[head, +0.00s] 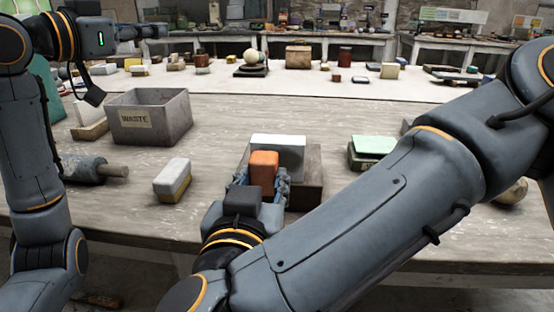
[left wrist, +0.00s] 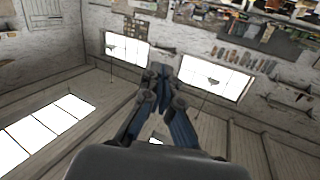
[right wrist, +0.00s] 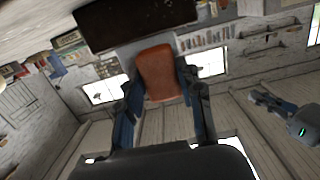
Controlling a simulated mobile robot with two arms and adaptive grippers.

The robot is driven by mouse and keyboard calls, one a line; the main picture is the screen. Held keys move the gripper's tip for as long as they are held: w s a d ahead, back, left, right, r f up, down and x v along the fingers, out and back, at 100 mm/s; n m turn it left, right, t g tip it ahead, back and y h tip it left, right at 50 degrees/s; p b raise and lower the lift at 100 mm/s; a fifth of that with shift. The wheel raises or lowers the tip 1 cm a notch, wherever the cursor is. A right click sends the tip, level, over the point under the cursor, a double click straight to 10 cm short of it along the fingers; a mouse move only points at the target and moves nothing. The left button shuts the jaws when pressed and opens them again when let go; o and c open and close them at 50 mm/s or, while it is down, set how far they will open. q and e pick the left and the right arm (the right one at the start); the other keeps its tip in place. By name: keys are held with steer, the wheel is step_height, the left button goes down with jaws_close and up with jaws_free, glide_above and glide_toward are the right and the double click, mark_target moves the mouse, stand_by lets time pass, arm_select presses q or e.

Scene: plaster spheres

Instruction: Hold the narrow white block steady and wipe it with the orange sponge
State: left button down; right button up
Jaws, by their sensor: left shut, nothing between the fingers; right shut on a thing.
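A narrow white block (head: 290,141) with a white top and greyer front stands upright at a low tray (head: 310,193) in the middle of the head view. The orange sponge (head: 263,172) is upright in front of it, hiding part of its face; I cannot tell whether they touch. My right gripper (head: 262,182) is shut on the sponge, which also shows between the fingers in the right wrist view (right wrist: 158,72). My left gripper (head: 138,32) is raised at the upper left, far from the block. Its fingers are together and empty in the left wrist view (left wrist: 160,72).
A grey waste bin (head: 180,120) stands behind on the left. A yellow-and-white block (head: 173,181) lies left of the tray. A green-topped block (head: 374,145) is to the right, partly behind my right arm. Bare table lies between the bin and the tray.

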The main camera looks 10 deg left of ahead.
arm_select(q)
steer(key=s+d+m+g+h, duration=0.2)
steer(key=d+m+g, duration=0.3)
steer(key=d, duration=0.8)
steer(key=g+y, duration=0.3)
steer(key=g, duration=0.4)
glide_above(267, 138)
steer(key=a, duration=0.1)
step_height(267, 138, down, 5)
steer(key=shift+s+a+f+m+y, duration=0.1)
steer(key=shift+s+f+m+y, duration=0.05)
steer(key=shift+f+m+y, duration=0.2)
steer(key=shift+f, duration=2.7)
steer(key=shift+f, duration=0.55)
steer(key=shift+s+f+g, duration=0.1)
steer(key=shift+f+g, duration=0.2)
steer(key=shift+f, duration=0.25)
arm_select(e)
steer(key=shift+w, duration=0.1)
steer(key=shift+w, duration=0.25)
